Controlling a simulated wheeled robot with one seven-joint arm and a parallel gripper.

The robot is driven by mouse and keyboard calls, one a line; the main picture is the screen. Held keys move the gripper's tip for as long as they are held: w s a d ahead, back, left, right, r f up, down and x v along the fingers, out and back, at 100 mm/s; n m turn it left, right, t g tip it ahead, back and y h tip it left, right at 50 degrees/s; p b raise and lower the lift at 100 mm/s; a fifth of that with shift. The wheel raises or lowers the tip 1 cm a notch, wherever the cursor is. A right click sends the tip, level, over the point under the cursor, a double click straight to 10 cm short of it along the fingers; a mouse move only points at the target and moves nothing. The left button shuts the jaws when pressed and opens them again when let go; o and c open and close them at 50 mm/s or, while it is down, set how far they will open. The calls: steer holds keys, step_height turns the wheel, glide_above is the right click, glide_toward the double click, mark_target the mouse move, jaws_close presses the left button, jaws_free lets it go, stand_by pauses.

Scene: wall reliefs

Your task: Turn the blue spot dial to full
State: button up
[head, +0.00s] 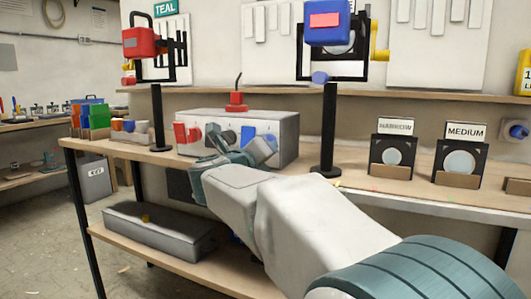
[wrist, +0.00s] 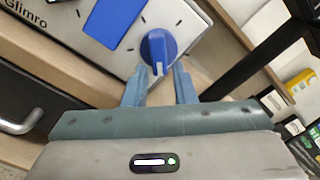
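The blue dial (wrist: 158,48) is a round knob with a raised grip and a white pointer line, which points toward my gripper in the wrist view. Tick marks surround it on the grey control box (wrist: 75,22). My gripper (wrist: 158,82) is open, with one finger at each side of the dial's near end; I cannot tell whether they touch it. In the head view, my gripper (head: 238,147) is in front of the control box (head: 287,135), hiding part of its face. The blue spot lamp (head: 327,28) is mounted on a black stand.
A red lamp (head: 146,41) stands at the left on another black stand. Framed discs marked NARROW (head: 391,155) and MEDIUM (head: 459,160) stand to the right. Colored blocks (head: 95,117) are at the bench's left end.

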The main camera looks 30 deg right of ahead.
steer(key=shift+o, duration=0.6)
steer(key=p+v, duration=0.3)
steer(key=v, duration=1)
steer(key=shift+s+a, duration=0.25)
steer(key=shift+a, duration=0.05)
